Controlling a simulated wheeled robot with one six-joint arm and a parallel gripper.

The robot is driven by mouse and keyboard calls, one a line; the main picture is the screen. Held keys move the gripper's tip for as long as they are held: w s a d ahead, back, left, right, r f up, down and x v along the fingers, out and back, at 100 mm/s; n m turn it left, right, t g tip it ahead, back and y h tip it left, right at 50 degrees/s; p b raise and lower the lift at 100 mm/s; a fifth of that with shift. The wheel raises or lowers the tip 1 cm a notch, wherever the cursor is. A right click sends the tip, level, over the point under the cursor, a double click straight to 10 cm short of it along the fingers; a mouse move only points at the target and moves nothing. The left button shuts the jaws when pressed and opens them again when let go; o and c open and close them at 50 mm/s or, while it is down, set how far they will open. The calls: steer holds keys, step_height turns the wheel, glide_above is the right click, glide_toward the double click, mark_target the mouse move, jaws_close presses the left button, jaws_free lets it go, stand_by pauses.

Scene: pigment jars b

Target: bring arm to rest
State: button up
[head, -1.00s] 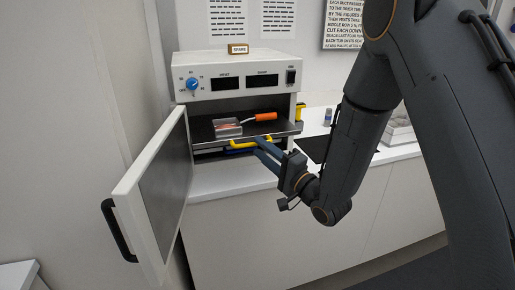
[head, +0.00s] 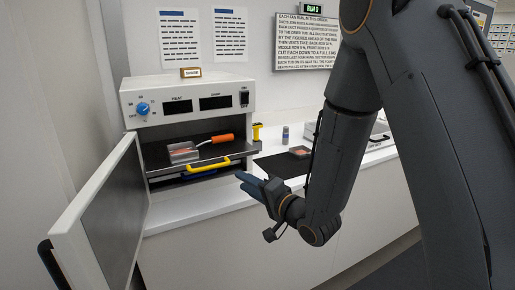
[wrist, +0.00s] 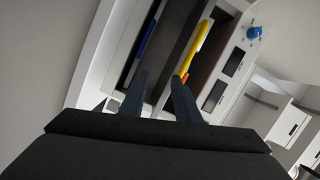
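My gripper (head: 248,182) is in front of the oven, to the right of the yellow shelf handle (head: 208,169) and apart from it. In the wrist view my gripper (wrist: 158,84) has its two blue fingers spread with nothing between them. The white oven (head: 190,97) stands on the counter with its door (head: 95,220) swung wide open to the left. Inside, a clear tray with reddish contents (head: 183,152) and an orange-handled tool (head: 221,138) lie on the dark shelf (head: 238,150). The yellow handle also shows in the wrist view (wrist: 198,46).
The white counter (head: 180,213) runs right of the oven. On it are a dark mat (head: 272,166), a small dark block with a reddish top (head: 300,152), a small grey jar (head: 285,134) and a pale container (head: 378,134). The open door takes up the left side.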

steer(key=s+d+f+n+g+h, duration=0.1)
steer(key=d+f+g+h, duration=0.15)
steer(key=d+h, duration=0.4)
steer(key=s+d+f+n+g+h, duration=0.1)
steer(key=s+d+f+h, duration=0.2)
steer(key=d, duration=0.7)
steer(key=s+d+n+g+h, duration=0.1)
steer(key=s+d+g, duration=0.3)
steer(key=s, duration=0.5)
steer(key=s+d+f+n+g+h, duration=0.1)
steer(key=s+d+g, duration=0.3)
steer(key=s, duration=0.6)
steer(key=shift+s+d+f+n, duration=0.3)
steer(key=shift+d+n, duration=0.2)
steer(key=shift+n, duration=0.3)
